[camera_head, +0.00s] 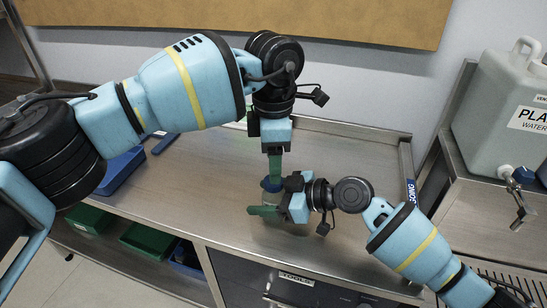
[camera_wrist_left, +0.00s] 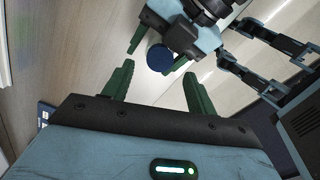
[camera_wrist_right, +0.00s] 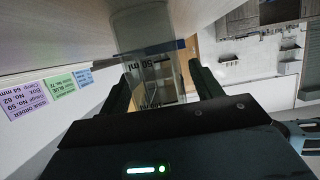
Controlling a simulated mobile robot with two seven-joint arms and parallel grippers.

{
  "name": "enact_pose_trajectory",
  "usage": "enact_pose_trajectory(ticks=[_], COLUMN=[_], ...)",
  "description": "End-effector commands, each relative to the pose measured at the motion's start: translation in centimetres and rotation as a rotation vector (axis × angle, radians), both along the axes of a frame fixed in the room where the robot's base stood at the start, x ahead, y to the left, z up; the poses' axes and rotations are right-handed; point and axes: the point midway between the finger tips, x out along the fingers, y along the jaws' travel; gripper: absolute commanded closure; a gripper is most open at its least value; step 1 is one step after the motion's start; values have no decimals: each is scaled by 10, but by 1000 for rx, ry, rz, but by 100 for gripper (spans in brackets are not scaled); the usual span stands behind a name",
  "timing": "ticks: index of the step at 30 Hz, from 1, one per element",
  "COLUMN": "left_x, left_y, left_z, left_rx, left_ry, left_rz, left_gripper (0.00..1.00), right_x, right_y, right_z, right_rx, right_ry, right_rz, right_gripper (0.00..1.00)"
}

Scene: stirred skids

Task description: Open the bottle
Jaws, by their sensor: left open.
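A clear bottle (camera_wrist_right: 150,72) with measuring marks fills the space between my right fingers in the right wrist view. Its blue cap (camera_wrist_left: 160,58) shows in the left wrist view, and on the worktop in the head view (camera_head: 271,185). My right gripper (camera_head: 276,209) reaches in from the right, low beside the bottle, with one finger on each side. Whether those fingers press on it cannot be told. My left gripper (camera_head: 274,172) points down from above the cap. It is open and empty, and its fingers stand apart in the left wrist view (camera_wrist_left: 158,85).
The metal worktop (camera_head: 215,190) is mostly clear, with a raised rim at the back and right. A large grey plastic canister (camera_head: 505,110) stands at the right. A blue tray (camera_head: 122,170) lies at the left; green bins (camera_head: 148,239) sit below.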

Motion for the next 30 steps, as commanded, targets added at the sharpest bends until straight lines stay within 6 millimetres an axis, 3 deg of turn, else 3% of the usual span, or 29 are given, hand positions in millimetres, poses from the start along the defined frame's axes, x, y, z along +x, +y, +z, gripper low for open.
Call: enact_pose_trajectory(ticks=[10,24,30], left_x=[0,0,0], left_y=[0,0,0], left_z=[-1,-18,-20], left_rx=[0,0,0], left_ry=[1,17,19], left_rz=[0,0,0], left_gripper=[43,43,43], right_x=[-1,-20,-23], right_y=[-4,-62,-70], right_z=[1,22,26], right_rx=[0,-1,0], right_ry=[0,0,1], right_rz=[0,-1,0], right_gripper=[34,34,34])
